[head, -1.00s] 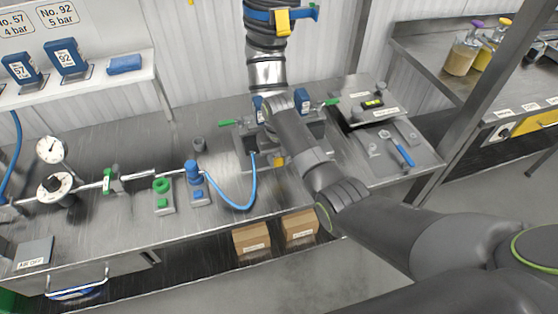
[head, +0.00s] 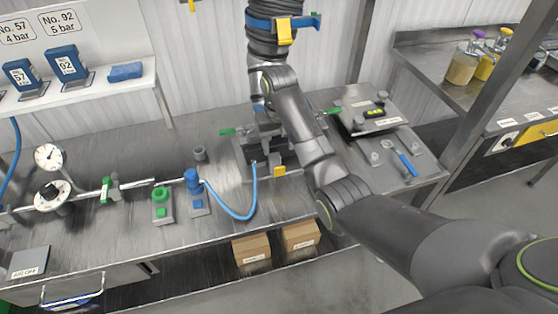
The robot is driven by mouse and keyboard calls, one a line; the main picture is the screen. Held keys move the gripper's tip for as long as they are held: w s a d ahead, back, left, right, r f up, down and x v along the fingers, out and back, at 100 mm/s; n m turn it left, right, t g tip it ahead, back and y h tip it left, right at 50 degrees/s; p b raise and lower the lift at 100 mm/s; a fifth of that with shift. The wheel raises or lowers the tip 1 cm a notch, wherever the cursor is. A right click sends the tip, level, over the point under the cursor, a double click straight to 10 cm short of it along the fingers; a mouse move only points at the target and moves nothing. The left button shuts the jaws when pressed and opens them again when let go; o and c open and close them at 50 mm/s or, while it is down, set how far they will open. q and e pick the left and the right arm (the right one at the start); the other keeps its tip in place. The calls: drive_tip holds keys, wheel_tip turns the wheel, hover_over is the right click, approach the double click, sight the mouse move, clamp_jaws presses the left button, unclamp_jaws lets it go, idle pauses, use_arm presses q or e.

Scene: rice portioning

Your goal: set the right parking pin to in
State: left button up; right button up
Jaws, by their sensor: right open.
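A dark fixture (head: 247,150) stands at the back middle of the bench. Green-tipped handles stick out at its left (head: 228,132) and right (head: 333,111). The right one appears to be the right parking pin, but its root is partly hidden by my arm, and I cannot tell whether it is in or out. My right gripper (head: 259,98) is above the left-middle part of the fixture, open and apart from the right handle. Its fingers are mostly hidden behind my wrist. My left gripper is not in view.
A ribbed hose column (head: 272,45) hangs above the fixture. A blue hose (head: 238,215) loops from the fixture to a blue valve (head: 193,182). A metal tray with a blue-handled tool (head: 406,164) is at right. Bare bench (head: 110,240) lies at front left.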

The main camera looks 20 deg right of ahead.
wheel_tip(320, 180, up, 8)
drive_tip(key=p, duration=0.6)
